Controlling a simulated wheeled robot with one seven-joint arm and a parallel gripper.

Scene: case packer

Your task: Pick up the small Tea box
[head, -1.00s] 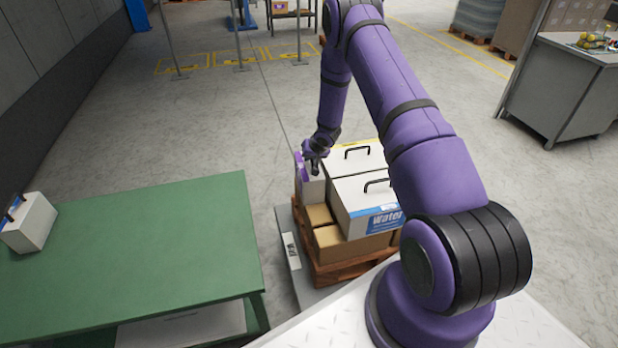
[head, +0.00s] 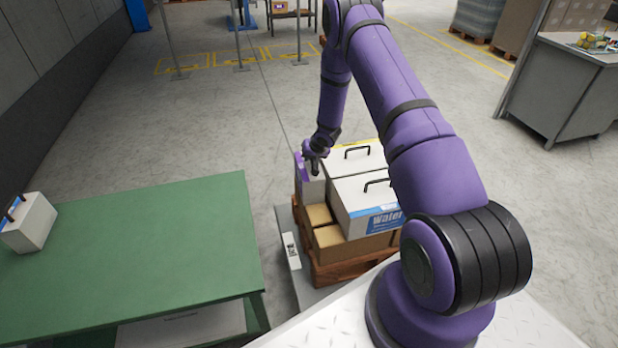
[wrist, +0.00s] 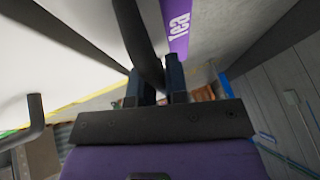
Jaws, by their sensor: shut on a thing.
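The small Tea box (head: 313,190) is white with a purple band. It stands at the back left of the stacked pallet in the head view. In the wrist view its purple "Tea" label (wrist: 177,25) shows at the top. My gripper (head: 316,168) is at the top of the box, pointing down. In the wrist view my gripper's fingers (wrist: 160,88) are closed around a black bar, the box's handle (wrist: 146,50). The exact contact on the handle is partly hidden. I cannot see a gap under the box.
A white Water box (head: 352,205) and another white box with a handle (head: 345,165) stand close on the right. Brown cartons (head: 335,243) lie in front on the wooden pallet (head: 325,276). A green table (head: 150,245) is to the left, with a white handled box (head: 32,222) on it.

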